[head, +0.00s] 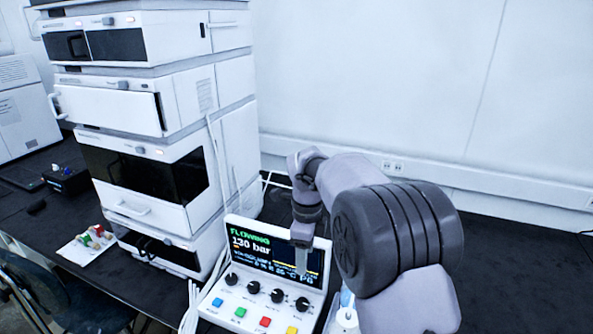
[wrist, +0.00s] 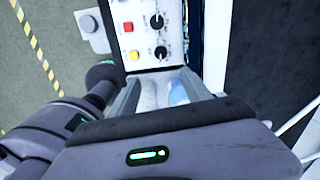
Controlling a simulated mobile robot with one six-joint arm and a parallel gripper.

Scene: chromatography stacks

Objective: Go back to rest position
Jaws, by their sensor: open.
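My gripper (head: 302,262) hangs in front of the screen of a white control box (head: 262,286) in the head view. The screen reads "FLOWING" and "130 bar" in part, and my arm covers its right side. The box has several black knobs and blue, green, red and yellow buttons. In the wrist view my gripper (wrist: 165,90) has its two fingers apart, with the control box (wrist: 144,42) just beyond them. Something pale and blue shows between or behind the fingers, too blurred to name.
A tall white chromatography stack (head: 150,120) stands left of the control box on the black bench (head: 30,228). A small tray (head: 85,245) with coloured items lies at its foot. A white bottle (head: 345,318) stands near the box's right side. The wall is behind.

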